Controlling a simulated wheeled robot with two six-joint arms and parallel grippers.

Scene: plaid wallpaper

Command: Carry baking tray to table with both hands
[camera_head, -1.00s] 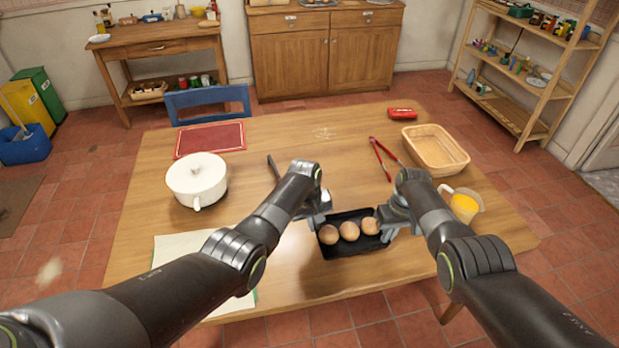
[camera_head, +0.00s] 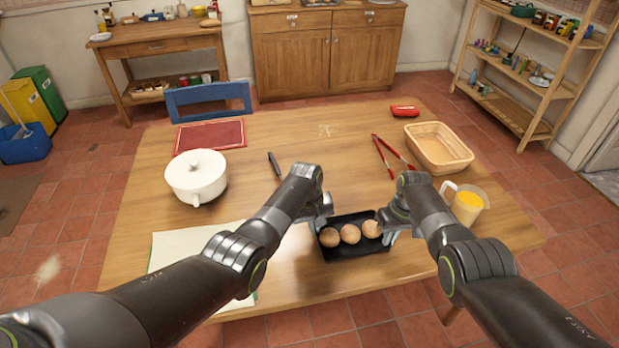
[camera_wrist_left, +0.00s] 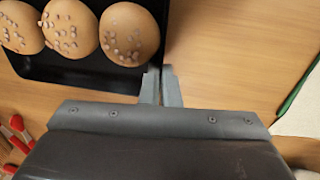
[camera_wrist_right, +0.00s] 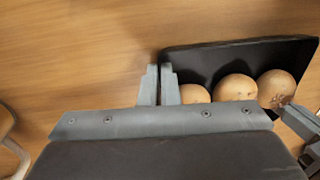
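The black baking tray (camera_head: 345,254) holds several round brown buns and is level over the front middle of the wooden table (camera_head: 290,150). I cannot tell whether its underside touches the wood. My left gripper (camera_head: 322,224) is at its left end and my right gripper (camera_head: 390,232) at its right end. In the left wrist view, the fingers (camera_wrist_left: 161,86) are close together on the tray rim (camera_wrist_left: 150,75). In the right wrist view, the fingers (camera_wrist_right: 160,84) also close around the tray's end wall (camera_wrist_right: 200,62). My arms hide parts of the table.
A white pot (camera_head: 196,178), a red board (camera_head: 210,135), a dark-handled utensil (camera_head: 274,165) and a pale mat (camera_head: 190,245) are on the left side. Red tongs (camera_head: 392,156), a wicker basket (camera_head: 438,148) and a jug of yellow liquid (camera_head: 467,206) are on the right. The table's centre is clear.

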